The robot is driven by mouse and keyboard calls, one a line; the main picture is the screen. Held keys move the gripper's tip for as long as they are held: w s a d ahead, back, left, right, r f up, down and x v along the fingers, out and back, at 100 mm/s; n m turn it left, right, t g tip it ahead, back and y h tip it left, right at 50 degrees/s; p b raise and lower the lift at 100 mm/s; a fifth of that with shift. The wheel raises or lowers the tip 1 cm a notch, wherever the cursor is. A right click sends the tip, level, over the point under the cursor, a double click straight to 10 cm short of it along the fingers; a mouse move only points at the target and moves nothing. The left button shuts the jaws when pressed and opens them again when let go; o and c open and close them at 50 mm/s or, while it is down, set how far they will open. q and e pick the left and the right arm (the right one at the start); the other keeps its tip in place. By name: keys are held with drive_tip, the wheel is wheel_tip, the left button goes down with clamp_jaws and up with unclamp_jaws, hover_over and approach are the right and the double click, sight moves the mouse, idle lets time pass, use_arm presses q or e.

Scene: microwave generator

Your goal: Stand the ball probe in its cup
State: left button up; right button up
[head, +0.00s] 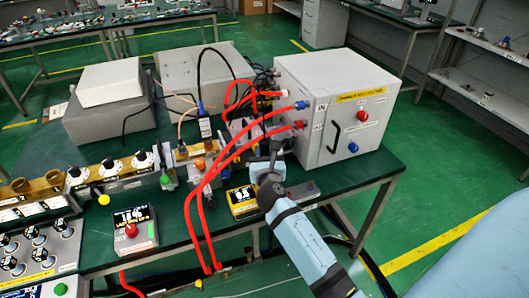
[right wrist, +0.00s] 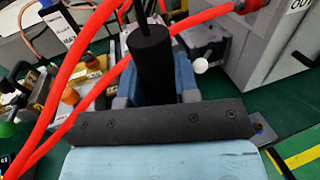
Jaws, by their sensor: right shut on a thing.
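The ball probe shows as a black cylindrical handle (right wrist: 150,60) with a thin dark rod at its upper end in the right wrist view. My right gripper (right wrist: 155,82) has its blue fingers on both sides of this handle and is shut on it. In the head view my right gripper (head: 266,168) is above the bench's front edge, in front of the large grey cabinet, and the probe (head: 275,149) shows small and dark at its fingers. The probe's ball end is not clear. I cannot make out the cup for certain. My left gripper is not in view.
Red hoses (head: 196,212) arch from the grey cabinet (head: 335,100) and hang close to the left of my right gripper.

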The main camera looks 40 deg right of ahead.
drive_tip(key=shift+f+b, duration=1.75)
drive_tip(key=shift+f, duration=0.85)
drive_tip(key=shift+f+b, duration=0.35)
drive_tip(key=shift+f, duration=0.2)
drive_tip(key=o, duration=1)
drive_tip(key=shift+o, duration=0.2)
